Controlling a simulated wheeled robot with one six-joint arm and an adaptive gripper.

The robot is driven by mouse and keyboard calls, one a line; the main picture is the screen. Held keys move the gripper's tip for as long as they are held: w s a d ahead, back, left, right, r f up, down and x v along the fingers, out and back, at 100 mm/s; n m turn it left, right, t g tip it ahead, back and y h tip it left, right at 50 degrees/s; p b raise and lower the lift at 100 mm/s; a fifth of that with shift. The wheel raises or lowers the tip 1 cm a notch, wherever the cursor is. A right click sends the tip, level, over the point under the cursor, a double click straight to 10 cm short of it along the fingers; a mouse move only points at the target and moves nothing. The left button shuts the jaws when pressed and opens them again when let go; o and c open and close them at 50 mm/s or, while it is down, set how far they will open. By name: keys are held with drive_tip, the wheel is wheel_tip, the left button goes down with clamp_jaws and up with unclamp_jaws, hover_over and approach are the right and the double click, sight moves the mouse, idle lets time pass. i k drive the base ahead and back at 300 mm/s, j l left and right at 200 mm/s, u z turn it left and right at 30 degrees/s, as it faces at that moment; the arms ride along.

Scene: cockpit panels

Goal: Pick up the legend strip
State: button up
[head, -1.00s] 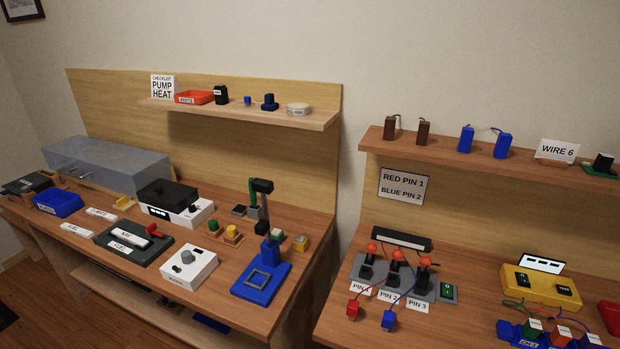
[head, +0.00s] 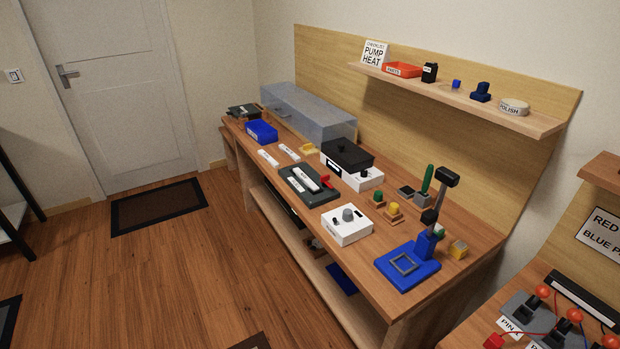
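Two white strips with small dark print lie on the left bench: a nearer strip (head: 268,158) and a farther strip (head: 289,151). A white bar (head: 306,179) and a white label lie on the dark panel (head: 322,194) beside a red lever. The print is too small to read now, so I cannot tell which one is the legend strip. My gripper is not in view.
A blue tray (head: 261,132) and a clear cover (head: 310,112) stand behind the strips. A white knob box (head: 347,225), a black-topped box (head: 347,156) and a blue stand (head: 408,262) are to the right. The wooden floor (head: 180,270) is open at left.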

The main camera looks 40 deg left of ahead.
sight(301, 174)
drive_tip(key=u, duration=0.65)
drive_tip(key=i+j+u, duration=0.1)
drive_tip(key=u, duration=0.4)
drive_tip(key=i+u, duration=0.3)
drive_tip(key=u, duration=0.15)
drive_tip(key=i+l+u, duration=0.1)
drive_tip(key=u, duration=0.4)
drive_tip(key=i+l, duration=0.2)
drive_tip(key=i, duration=0.15)
